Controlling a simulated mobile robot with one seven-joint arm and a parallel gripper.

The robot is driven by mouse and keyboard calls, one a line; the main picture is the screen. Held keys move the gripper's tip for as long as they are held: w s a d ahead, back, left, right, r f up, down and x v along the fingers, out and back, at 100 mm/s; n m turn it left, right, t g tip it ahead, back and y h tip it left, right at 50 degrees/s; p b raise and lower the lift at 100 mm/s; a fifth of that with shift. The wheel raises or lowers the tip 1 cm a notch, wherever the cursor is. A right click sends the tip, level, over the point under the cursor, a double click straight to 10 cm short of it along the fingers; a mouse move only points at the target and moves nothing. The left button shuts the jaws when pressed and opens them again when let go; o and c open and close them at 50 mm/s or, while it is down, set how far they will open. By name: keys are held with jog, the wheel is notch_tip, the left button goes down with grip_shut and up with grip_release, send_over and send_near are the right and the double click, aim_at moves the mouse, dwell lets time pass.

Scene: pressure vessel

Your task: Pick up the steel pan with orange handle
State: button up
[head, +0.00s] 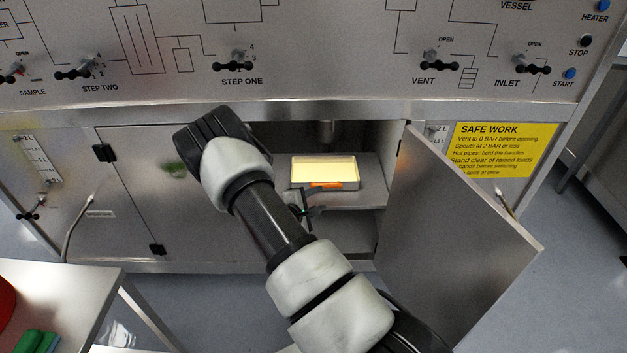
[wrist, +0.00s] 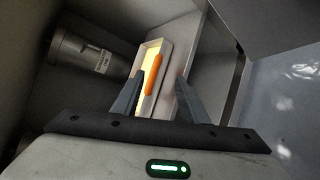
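The steel pan (head: 325,170) sits on the upper shelf inside the open cabinet, with a pale yellow fill. Its orange handle (head: 326,186) points out toward the cabinet opening. In the wrist view the pan (wrist: 167,48) lies ahead, with its orange handle (wrist: 153,75) showing between my fingers, closer to the left one. My gripper (wrist: 161,75) is open, with nothing held. In the head view my gripper (head: 306,204) is at the cabinet opening, just in front of the handle and slightly left, partly hidden by my arm.
The cabinet door (head: 455,240) stands open on the right. A metal cylindrical spout (head: 326,131) hangs above the pan; it is at the left in the wrist view (wrist: 85,50). The shelf (head: 372,190) has bare room to the right. A table (head: 60,290) stands at lower left.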

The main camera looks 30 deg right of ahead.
jog(key=b, duration=0.3)
send_near(338, 186)
jog(key=f+x, duration=0.1)
jog(key=x, duration=0.4)
jog(key=shift+r+b+x, duration=0.2)
jog(key=shift+b+x, duration=0.3)
jog(key=shift+x, duration=0.9)
jog(key=shift+r+b+x, duration=0.15)
jog(key=shift+b+x, duration=0.3)
jog(key=shift+x, duration=0.95)
jog(key=shift+w+d, duration=0.1)
grip_shut()
